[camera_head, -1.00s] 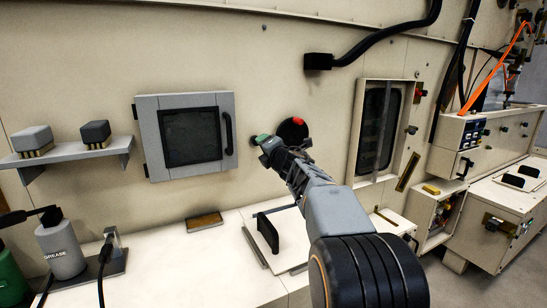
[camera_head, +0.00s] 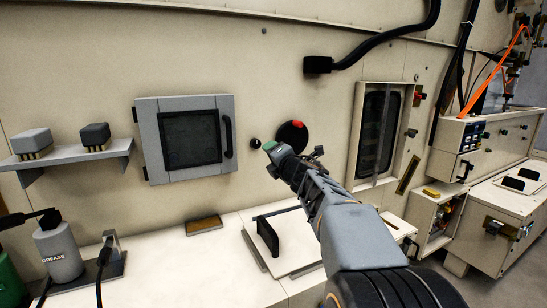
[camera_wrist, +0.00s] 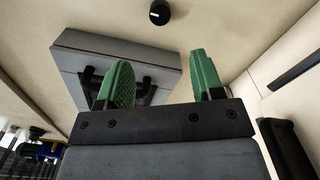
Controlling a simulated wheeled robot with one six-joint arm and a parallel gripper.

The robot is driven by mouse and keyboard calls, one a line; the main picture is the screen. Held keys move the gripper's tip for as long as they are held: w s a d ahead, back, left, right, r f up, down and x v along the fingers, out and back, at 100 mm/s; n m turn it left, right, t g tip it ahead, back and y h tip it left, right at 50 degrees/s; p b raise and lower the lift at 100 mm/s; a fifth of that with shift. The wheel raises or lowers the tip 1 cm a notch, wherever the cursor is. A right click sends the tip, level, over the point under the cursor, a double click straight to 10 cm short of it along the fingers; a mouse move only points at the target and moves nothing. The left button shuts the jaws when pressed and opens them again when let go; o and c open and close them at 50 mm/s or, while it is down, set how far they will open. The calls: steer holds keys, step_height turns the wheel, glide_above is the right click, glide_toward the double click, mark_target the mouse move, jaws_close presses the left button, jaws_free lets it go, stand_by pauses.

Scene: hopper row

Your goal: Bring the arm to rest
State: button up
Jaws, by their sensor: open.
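My gripper (camera_head: 290,158) is in front of the beige wall, just below a black round knob with a red mark (camera_head: 293,135). In the wrist view its two green fingers (camera_wrist: 160,84) stand apart with nothing between them. Behind the fingers in that view is the grey door (camera_wrist: 118,68) with its dark handle, at a distance. The same grey-framed door with a dark window (camera_head: 190,138) is shut on the wall to the left of my gripper in the head view.
A small black knob (camera_head: 255,143) sits left of the red-marked one. A shelf (camera_head: 70,157) with two grey blocks is at left. Below are a white ledge with a black-handled lid (camera_head: 267,236) and a GREASE canister (camera_head: 60,255). A tall window hatch (camera_head: 381,133) is right of my arm.

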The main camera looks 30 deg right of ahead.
steer(key=s+d+f+m+g+h+p, duration=0.2)
steer(key=s+d+f+m+g+h, duration=0.35)
steer(key=f+m, duration=0.6)
steer(key=s+a+f+m+g+y+p, duration=0.2)
steer(key=s+a+m+g+p, duration=0.2)
steer(key=s+a+m, duration=0.3)
steer(key=s+a+f+m+g+y+p, duration=0.2)
steer(key=s+a+m+g+p, duration=0.25)
steer(key=s+a, duration=0.4)
steer(key=s+a+r+y+p, duration=0.1)
steer(key=s+a+r+p, duration=0.3)
steer(key=s+a, duration=0.1)
steer(key=shift+s+y, duration=0.35)
steer(key=shift+s, duration=0.2)
steer(key=shift+d, duration=0.1)
